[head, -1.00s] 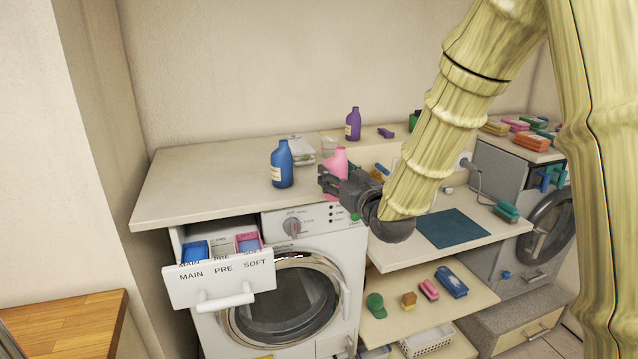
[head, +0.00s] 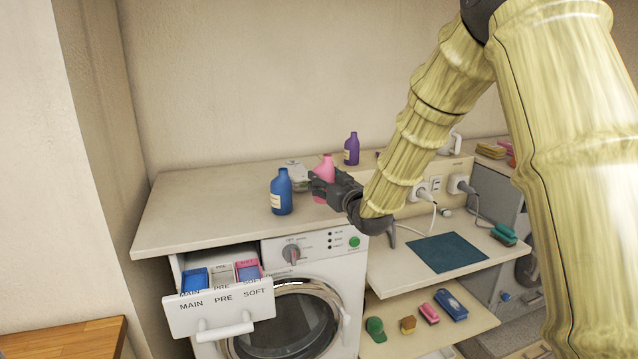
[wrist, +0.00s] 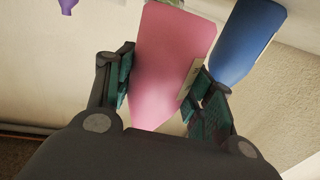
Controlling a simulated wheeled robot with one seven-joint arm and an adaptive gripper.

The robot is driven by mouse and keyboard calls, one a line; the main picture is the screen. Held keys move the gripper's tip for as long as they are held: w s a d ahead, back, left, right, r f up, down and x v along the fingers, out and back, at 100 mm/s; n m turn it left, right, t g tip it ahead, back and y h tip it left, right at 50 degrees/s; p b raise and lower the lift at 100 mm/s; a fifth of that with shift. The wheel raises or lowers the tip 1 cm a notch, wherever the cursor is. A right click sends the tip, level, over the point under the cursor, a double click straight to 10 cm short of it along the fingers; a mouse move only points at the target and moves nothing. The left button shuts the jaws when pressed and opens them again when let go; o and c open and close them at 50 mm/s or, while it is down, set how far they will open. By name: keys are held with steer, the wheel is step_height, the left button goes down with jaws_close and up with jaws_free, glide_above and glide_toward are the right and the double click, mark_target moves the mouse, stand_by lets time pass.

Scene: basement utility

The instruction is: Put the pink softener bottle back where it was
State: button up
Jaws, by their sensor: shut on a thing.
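The pink softener bottle (head: 325,169) is held in my gripper (head: 318,186) over the countertop above the washing machine, just right of the blue bottle (head: 281,192). In the wrist view the pink bottle (wrist: 168,65) fills the space between the two dark green finger pads, and the gripper (wrist: 160,98) is shut on it. The blue bottle (wrist: 243,40) stands close beside it there.
A purple bottle (head: 351,149) stands farther back on the countertop (head: 205,205). A pale packet (head: 296,176) lies behind the blue bottle. The detergent drawer (head: 219,304) is pulled out below. The counter's left part is clear. A teal mat (head: 447,253) lies on the lower surface at right.

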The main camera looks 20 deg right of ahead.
steer(key=shift+w+a+f+p, duration=0.1)
steer(key=shift+w+f+p, duration=0.8)
steer(key=shift+w, duration=0.4)
steer(key=shift+w+a+f+p, duration=0.1)
steer(key=shift+w+f+p, duration=0.55)
steer(key=shift+w+f, duration=0.55)
steer(key=shift+r, duration=0.1)
steer(key=o, duration=1.1)
steer(key=shift+f, duration=0.2)
steer(key=shift+r, duration=0.15)
